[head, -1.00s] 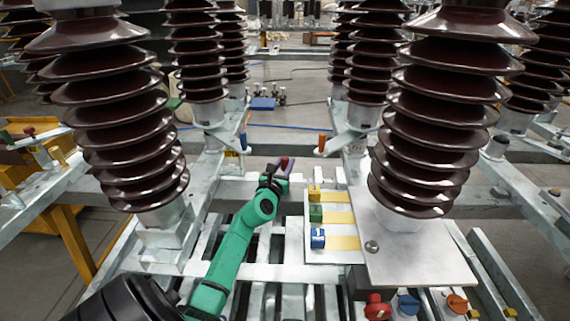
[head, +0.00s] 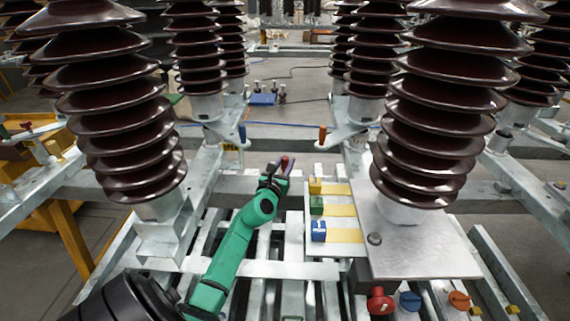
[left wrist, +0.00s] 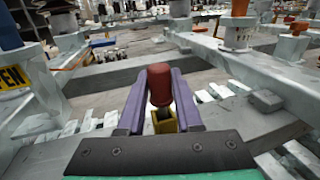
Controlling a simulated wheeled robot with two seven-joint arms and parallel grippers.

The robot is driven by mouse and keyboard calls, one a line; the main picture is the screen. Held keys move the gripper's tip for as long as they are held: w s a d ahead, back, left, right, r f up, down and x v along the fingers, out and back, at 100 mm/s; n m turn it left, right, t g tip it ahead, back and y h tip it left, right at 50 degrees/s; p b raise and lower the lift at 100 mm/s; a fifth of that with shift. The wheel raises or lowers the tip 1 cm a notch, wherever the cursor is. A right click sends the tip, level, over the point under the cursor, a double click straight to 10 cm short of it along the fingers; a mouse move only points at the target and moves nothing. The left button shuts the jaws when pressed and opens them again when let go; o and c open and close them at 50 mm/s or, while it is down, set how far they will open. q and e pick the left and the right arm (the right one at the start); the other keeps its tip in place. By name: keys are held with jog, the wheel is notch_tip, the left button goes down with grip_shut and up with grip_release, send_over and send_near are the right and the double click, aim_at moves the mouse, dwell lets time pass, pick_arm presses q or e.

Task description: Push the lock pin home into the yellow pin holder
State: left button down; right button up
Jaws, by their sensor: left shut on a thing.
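The lock pin has a dark red rounded head (head: 284,162), which also shows in the left wrist view (left wrist: 160,87). My left gripper (head: 277,170) is shut on it, with a purple finger on each side of the head. The gripper also shows in the left wrist view (left wrist: 160,78). The yellow pin holder (left wrist: 165,121) shows below the red head, between the fingers. The head and fingers hide part of the holder, and I cannot tell how deep the pin sits. In the head view the gripper hides this spot. My right gripper is not in view.
A pale panel with yellow (head: 315,186), green (head: 316,205) and blue (head: 318,230) blocks lies just right of my gripper. Large brown ribbed insulators (head: 125,110) stand at both sides. A blue handle (head: 242,134) and an orange handle (head: 322,136) stand beyond.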

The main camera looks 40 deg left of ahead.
pick_arm(q)
jog(key=shift+f+b, duration=0.85)
jog(key=shift+f, duration=0.15)
jog(key=c, duration=0.5)
grip_release()
jog(key=v, duration=1.4)
jog(key=shift+s+p, duration=0.25)
jog(key=shift+p, duration=0.1)
jog(key=shift+d, duration=0.1)
